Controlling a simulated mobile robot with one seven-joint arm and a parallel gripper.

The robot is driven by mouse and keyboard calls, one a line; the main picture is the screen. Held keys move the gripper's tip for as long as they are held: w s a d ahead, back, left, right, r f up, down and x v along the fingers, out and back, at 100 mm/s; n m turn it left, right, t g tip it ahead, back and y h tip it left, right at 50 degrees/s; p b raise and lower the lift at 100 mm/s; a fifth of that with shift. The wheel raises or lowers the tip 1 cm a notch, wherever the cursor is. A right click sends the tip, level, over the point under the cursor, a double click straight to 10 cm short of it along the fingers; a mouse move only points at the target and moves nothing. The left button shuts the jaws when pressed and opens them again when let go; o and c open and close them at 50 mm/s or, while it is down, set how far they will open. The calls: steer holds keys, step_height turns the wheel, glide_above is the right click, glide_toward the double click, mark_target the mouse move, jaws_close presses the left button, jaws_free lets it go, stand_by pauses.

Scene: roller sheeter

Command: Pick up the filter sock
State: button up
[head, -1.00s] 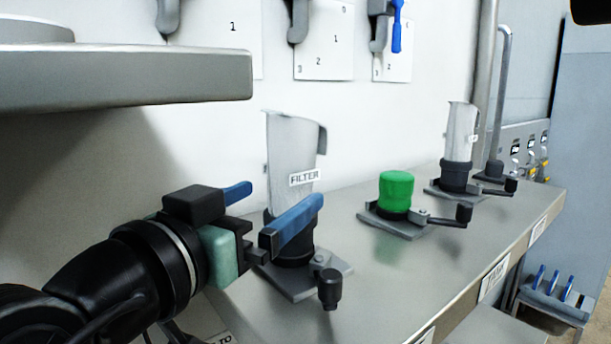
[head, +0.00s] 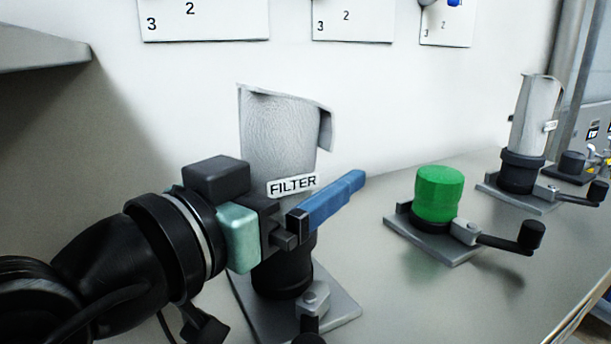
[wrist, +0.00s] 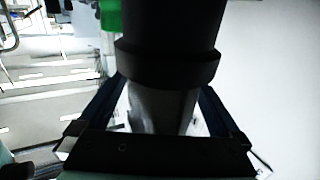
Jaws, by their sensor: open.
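The filter sock (head: 275,135) is a pale grey mesh tube with a hooked rim and a white FILTER label. It stands upright in a black collar (head: 282,278) on a grey plate. My gripper (head: 335,190) is open at the sock's lower part, just above the collar. One blue finger passes in front of the sock; the other is hidden behind it. In the wrist view the sock (wrist: 160,108) is between the two fingers, with the black collar (wrist: 168,62) above it in the picture. I cannot tell whether either finger touches it.
A clamp knob (head: 314,298) sits at the front of the sock's plate. To the right are a green cylinder (head: 438,195) on a plate with a black-ended lever and another grey tube (head: 533,115) in a black collar. A grey shelf edge (head: 40,52) juts in at upper left.

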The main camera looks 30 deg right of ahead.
steer(key=shift+s+a+r, duration=0.2)
steer(key=shift+s+a, duration=0.1)
steer(key=shift+a, duration=0.3)
steer(key=shift+c, duration=0.2)
steer(key=shift+a, duration=0.1)
steer(key=shift+c, duration=1.2)
steer(key=shift+w+d+f, duration=0.1)
steer(key=shift+d, duration=0.1)
steer(key=c, duration=0.5)
jaws_close()
